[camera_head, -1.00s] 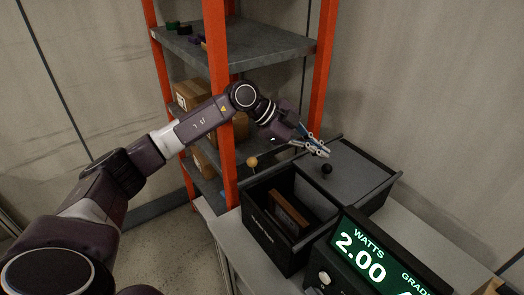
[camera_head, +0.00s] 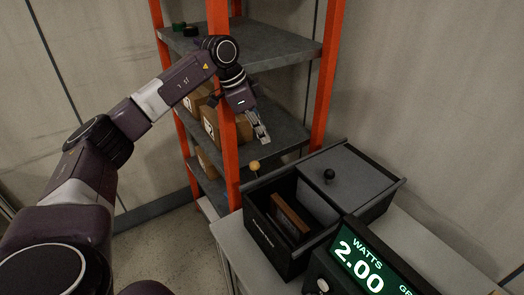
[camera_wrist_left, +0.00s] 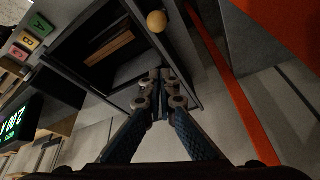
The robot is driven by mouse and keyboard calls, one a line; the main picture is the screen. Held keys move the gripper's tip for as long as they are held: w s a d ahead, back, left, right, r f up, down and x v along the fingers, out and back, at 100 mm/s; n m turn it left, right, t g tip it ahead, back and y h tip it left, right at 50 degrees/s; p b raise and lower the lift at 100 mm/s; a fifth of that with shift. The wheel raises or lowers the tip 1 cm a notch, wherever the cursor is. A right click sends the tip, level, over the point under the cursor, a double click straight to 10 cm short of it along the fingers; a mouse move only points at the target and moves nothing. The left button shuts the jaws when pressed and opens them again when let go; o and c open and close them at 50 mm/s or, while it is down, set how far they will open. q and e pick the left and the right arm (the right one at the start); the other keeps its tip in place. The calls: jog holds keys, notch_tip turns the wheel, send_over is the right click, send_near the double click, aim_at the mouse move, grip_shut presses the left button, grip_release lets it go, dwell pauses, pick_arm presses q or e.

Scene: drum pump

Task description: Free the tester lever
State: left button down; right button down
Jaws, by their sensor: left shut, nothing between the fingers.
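A black box (camera_head: 262,222) stands on the bench with its left part open. A grey lid (camera_head: 357,180) with a black knob (camera_head: 329,175) covers its right part. A yellow ball (camera_head: 254,165) on a thin stem, which looks like the lever, stands at the box's back left corner; the ball also shows in the left wrist view (camera_wrist_left: 157,21). My left gripper (camera_head: 265,140) is shut and empty, pointing down just above and behind the ball, apart from it in the wrist view. The stem's lower end is hidden. My right gripper is out of view.
A brown block (camera_head: 290,216) sits in the box's open part. A display unit (camera_head: 365,264) reading WATTS 2.00 stands in front. An orange-posted shelf (camera_head: 221,105) with cartons (camera_head: 238,128) is close behind my left gripper. The floor at left is clear.

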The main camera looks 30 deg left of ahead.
pick_arm(q)
jog(key=p+x, duration=0.3)
jog(key=x, duration=0.6)
jog(key=shift+w+d+f, duration=0.1)
jog(key=shift+f, duration=0.15)
jog(key=s+a+p, duration=0.2)
jog(key=a, duration=0.1)
jog(key=shift+s+a+f, duration=0.15)
jog(key=shift+s, duration=0.2)
jog(key=shift+w, duration=0.1)
